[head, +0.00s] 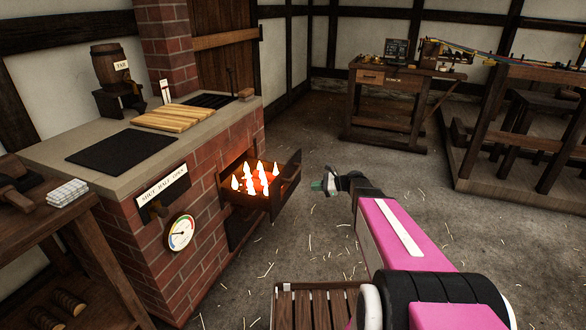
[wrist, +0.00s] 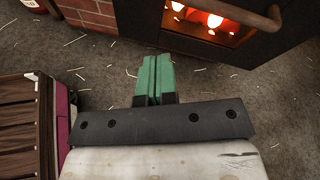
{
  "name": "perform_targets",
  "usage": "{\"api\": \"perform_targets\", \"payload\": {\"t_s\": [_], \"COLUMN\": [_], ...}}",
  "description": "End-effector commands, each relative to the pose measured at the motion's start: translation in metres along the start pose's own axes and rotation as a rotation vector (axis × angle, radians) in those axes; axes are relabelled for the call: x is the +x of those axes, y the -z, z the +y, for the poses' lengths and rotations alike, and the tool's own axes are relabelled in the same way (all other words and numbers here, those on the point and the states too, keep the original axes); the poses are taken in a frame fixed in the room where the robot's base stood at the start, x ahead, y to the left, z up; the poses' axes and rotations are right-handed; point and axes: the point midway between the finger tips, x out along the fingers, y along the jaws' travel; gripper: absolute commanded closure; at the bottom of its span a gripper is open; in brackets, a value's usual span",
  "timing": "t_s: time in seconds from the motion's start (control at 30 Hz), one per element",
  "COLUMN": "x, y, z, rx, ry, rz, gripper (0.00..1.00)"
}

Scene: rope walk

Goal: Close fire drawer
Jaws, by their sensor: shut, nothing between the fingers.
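The fire drawer (head: 281,194) is pulled out of the front of the brick stove (head: 195,160), with glowing flames inside it. Its dark front faces right in the head view. In the wrist view the drawer (wrist: 262,40) is at the top right, with a brown bar handle (wrist: 240,12) across it. My gripper (head: 326,183) is to the right of the drawer front, apart from it. In the wrist view my gripper's green fingers (wrist: 154,78) are together and empty, below and left of the drawer and not touching it.
A slatted wooden item (head: 310,305) stands on the floor at the front. A gauge (head: 181,232) and a labelled lever plate (head: 162,190) are on the stove front. A workbench (head: 385,100) stands at the back. The straw-strewn floor right of the drawer is clear.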

Motion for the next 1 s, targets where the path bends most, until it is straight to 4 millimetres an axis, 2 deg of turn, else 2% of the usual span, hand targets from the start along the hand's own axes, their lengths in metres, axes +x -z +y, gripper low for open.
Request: {"api": "perform_targets", "payload": {"t_s": [0.03,0.1,0.27,0.43,0.57,1.0], "x": [0.0,-0.004,-0.013,-0.012,0.001,0.076], "y": [0.007,0.009,0.01,0.008,0.004,-0.017], "z": [-0.024,-0.045,-0.075,-0.084,-0.086,-0.106], "rx": [0.079,0.177,0.322,0.366,0.365,0.363], "ry": [0.047,0.101,0.172,0.191,0.189,0.189], "rz": [-0.062,-0.143,-0.273,-0.316,-0.316,-0.314], "gripper": [1.0,1.0,1.0,1.0,1.0,1.0]}}
